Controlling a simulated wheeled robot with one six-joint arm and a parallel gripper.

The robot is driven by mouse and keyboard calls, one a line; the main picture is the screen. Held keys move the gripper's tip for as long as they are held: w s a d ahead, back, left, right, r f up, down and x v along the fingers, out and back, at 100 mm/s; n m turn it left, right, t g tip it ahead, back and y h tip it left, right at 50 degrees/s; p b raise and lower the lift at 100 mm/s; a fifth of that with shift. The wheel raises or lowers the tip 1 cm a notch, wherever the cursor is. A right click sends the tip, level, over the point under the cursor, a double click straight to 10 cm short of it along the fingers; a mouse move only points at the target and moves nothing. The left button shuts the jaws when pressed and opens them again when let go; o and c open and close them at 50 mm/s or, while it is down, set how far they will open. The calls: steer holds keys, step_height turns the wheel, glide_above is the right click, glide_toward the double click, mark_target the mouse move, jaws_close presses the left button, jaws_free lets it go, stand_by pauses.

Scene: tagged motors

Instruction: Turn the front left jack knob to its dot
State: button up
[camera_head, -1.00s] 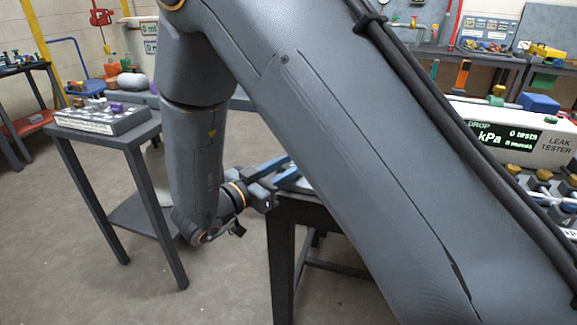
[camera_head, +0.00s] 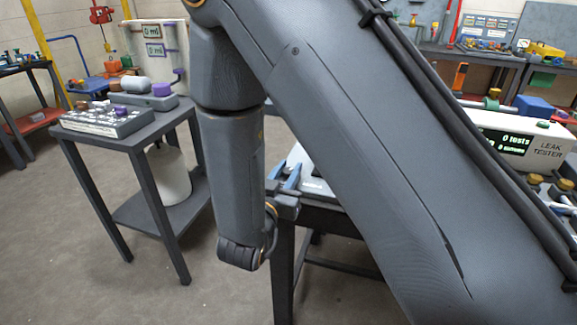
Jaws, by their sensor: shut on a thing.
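My gripper (camera_head: 284,182) is at the left edge of a dark table, at the end of my forearm. Its two blue fingers are a little apart and point away from me over the table's near left corner. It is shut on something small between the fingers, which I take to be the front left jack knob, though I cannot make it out. The knob's dot is not visible. A pale grey plate (camera_head: 314,184) lies on the table beside the fingers. My arm hides most of the table and any motor on it.
The dark table (camera_head: 335,216) stands under my arm. A grey side table (camera_head: 152,131) at left holds a button panel (camera_head: 106,121) and a purple-knobbed unit (camera_head: 152,99). A leak tester (camera_head: 518,142) stands at right. Floor is clear at lower left.

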mark_target(298, 189)
steer(key=n+y, duration=0.2)
steer(key=y, duration=0.1)
steer(key=n+t+y+b, duration=0.1)
steer(key=n+y, duration=0.2)
steer(key=y, duration=0.1)
steer(key=shift+d+y, duration=0.15)
steer(key=shift+y, duration=0.15)
steer(key=shift+n+y+b, duration=0.35)
steer(key=shift+n+y, duration=0.55)
steer(key=shift+y, duration=0.5)
steer(key=shift+a+y, duration=0.2)
steer(key=shift+y, duration=0.1)
steer(key=o, duration=1)
steer(key=shift+o, duration=0.2)
steer(key=shift+s, duration=0.1)
steer(key=p+v, duration=0.2)
steer(key=p, duration=0.1)
steer(key=shift+s+d+r+p, duration=0.15)
steer(key=shift+s+r+p, duration=0.05)
steer(key=shift+s+p, duration=0.15)
steer(key=p+v, duration=0.4)
steer(key=shift+s+d+f+p, duration=0.1)
steer(key=shift+s+p, duration=0.2)
steer(key=shift+s, duration=0.1)
